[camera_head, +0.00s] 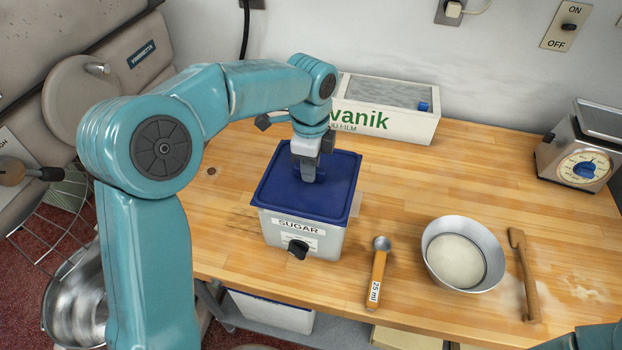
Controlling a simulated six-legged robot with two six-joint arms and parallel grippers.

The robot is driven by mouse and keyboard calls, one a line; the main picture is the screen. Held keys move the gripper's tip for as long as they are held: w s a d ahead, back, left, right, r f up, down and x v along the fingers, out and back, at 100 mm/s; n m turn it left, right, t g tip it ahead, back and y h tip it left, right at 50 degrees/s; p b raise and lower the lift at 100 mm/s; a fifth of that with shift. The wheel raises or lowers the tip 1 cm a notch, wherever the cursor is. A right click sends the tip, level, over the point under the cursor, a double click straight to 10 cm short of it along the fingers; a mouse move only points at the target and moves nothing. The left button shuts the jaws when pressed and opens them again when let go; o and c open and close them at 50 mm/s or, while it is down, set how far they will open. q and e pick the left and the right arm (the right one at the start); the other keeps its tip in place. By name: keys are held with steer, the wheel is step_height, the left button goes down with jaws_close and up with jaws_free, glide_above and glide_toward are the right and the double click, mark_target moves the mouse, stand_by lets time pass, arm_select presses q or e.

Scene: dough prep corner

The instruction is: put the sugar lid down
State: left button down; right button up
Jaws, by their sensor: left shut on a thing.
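The blue sugar lid (277,193) covers the top of the white sugar bin (330,243), which is labelled SUGAR and has a black knob on its front. The lid looks level and lines up with the bin's rim, but I cannot tell whether it rests fully on it. My left gripper (309,176) points down at the middle of the lid and is shut on it. The fingers hide the part of the lid that they hold. My right gripper is out of the picture; only a bit of my right arm shows at the bottom right corner.
A scoop marked 25 ml (378,273) lies right of the bin. Beyond it are a metal bowl (437,265) with pale contents and a wooden tool (527,280). A film box (400,125) stands behind, a dial scale (580,150) at the right. Wood between the box and bowl is clear.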

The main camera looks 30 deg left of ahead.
arm_select(q)
steer(key=shift+r, duration=0.5)
steer(key=shift+s, duration=0.1)
